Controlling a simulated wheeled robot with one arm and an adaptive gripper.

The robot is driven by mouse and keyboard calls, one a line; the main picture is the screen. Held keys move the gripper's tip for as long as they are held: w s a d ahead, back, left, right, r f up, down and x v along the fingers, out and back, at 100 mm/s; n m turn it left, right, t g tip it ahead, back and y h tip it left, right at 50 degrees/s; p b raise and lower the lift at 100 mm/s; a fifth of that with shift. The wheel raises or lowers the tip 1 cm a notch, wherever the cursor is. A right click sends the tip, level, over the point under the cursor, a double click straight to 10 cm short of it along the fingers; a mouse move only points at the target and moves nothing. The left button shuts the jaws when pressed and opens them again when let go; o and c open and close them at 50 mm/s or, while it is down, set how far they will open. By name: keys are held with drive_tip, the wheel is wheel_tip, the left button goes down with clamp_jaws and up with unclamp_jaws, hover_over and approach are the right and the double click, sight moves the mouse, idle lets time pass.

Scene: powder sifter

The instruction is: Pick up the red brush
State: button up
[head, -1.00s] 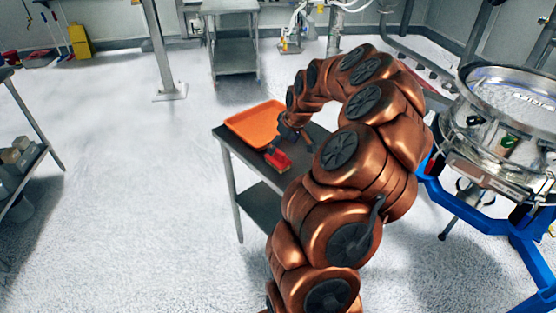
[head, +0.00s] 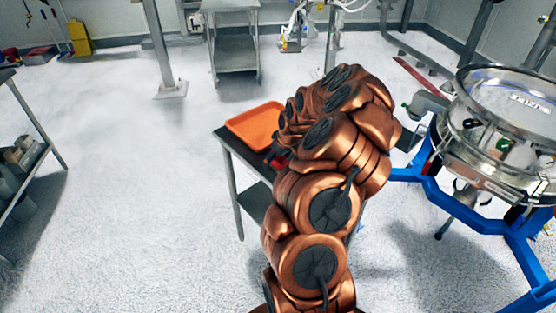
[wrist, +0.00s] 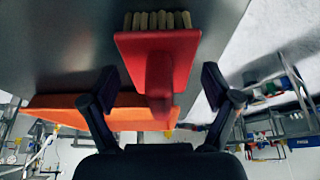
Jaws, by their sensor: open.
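The red brush (wrist: 158,50) with pale bristles is at the top middle of the wrist view, with its handle pointing down toward my gripper (wrist: 160,88). My gripper is open, one finger on each side of the handle, with a gap at both sides. I cannot tell how far the handle reaches between the fingers in depth. In the head view only a bit of the red brush (head: 280,162) shows on the dark table (head: 248,156), beside my arm. My gripper is hidden behind my arm there.
An orange tray (head: 254,127) lies on the same table, beyond the brush; it also shows in the wrist view (wrist: 60,108). The steel sifter (head: 500,130) on its blue frame (head: 470,205) stands at the right. A shelf (head: 25,165) stands at the left. The floor between is clear.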

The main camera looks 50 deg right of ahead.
drive_tip(key=shift+f, duration=0.15)
drive_tip(key=shift+c, duration=0.4)
drive_tip(key=c, duration=1.2)
drive_tip(key=shift+w, duration=0.1)
drive_tip(key=shift+c, duration=0.2)
wheel_tip(320, 180, up, 10)
drive_tip(key=b, duration=0.3)
